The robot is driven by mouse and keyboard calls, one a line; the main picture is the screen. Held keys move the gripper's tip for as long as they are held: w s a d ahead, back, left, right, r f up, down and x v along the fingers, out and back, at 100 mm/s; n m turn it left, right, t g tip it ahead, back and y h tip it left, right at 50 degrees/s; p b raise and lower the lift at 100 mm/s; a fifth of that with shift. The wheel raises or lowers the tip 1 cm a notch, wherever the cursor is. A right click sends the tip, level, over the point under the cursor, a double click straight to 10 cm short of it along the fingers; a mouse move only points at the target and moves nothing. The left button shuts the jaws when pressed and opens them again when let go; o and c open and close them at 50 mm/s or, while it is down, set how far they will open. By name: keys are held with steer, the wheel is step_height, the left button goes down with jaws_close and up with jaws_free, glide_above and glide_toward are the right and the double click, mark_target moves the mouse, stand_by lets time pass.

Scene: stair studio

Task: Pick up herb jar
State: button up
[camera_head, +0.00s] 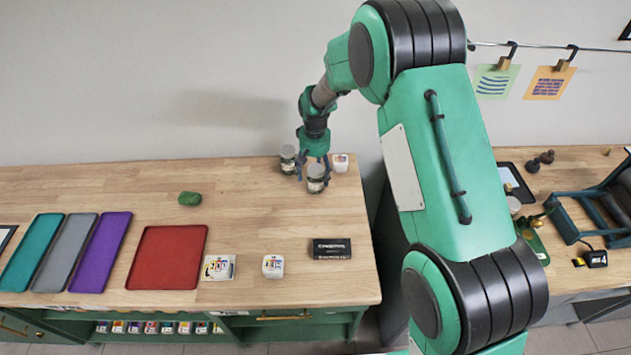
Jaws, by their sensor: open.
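Two small jars with pale lids stand near the back right of the left wooden counter. One jar (288,160) stands just left of my gripper. The other jar (316,179) is under my gripper (313,176), at its fingertips. Either could be the herb jar; the labels are too small to read. My gripper points down from the green arm, its fingers spread around or just beside the nearer jar. I cannot tell whether the fingers touch it.
A small white item (340,162) stands just right of the gripper. A dark box (332,249), a white cube (273,266), a red tray (168,258) and a green lump (190,198) lie on the counter (250,215). The wall is close behind.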

steer(key=shift+d+f+b, duration=0.1)
steer(key=shift+f+b, duration=0.5)
steer(key=shift+f, duration=2)
steer(key=c, duration=1.5)
steer(key=shift+r, duration=0.1)
steer(key=shift+r, duration=0.75)
step_height(320, 180, up, 2)
steer(key=shift+r+p, duration=0.1)
steer(key=shift+p, duration=0.4)
steer(key=s+d, duration=0.1)
steer(key=s, duration=0.4)
steer(key=s+d+p, duration=0.1)
steer(key=s, duration=0.4)
steer(key=s+d+r, duration=0.1)
steer(key=s, duration=0.4)
steer(key=shift+s+d+r+p, duration=0.1)
steer(key=shift+s+d+p, duration=0.2)
steer(key=shift+s, duration=0.05)
